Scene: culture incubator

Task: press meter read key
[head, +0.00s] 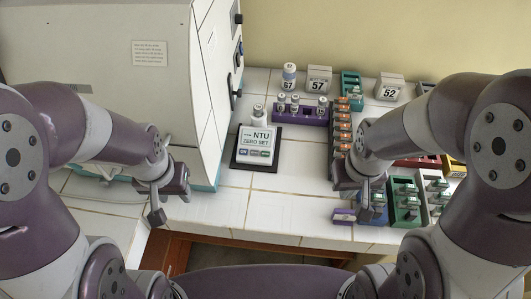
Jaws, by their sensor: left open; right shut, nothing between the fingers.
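The meter (257,165) is a dark box with a pale face reading "NTU ZERO SET", lying on the white tiled bench near the middle of the head view. A row of small keys (254,153) runs along its lower face; their labels are too small to read. A capped vial (258,115) stands at its back. My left gripper (157,212) is open, left of the meter and apart from it, by the bench's front edge. My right gripper (365,210) is shut and empty, right of the meter and apart from it, close to a blue rack.
A large white cabinet (110,50) stands left of the meter. An orange-fronted vial column (342,128) and a green rack (404,203) crowd the right. Tiles before the meter are clear.

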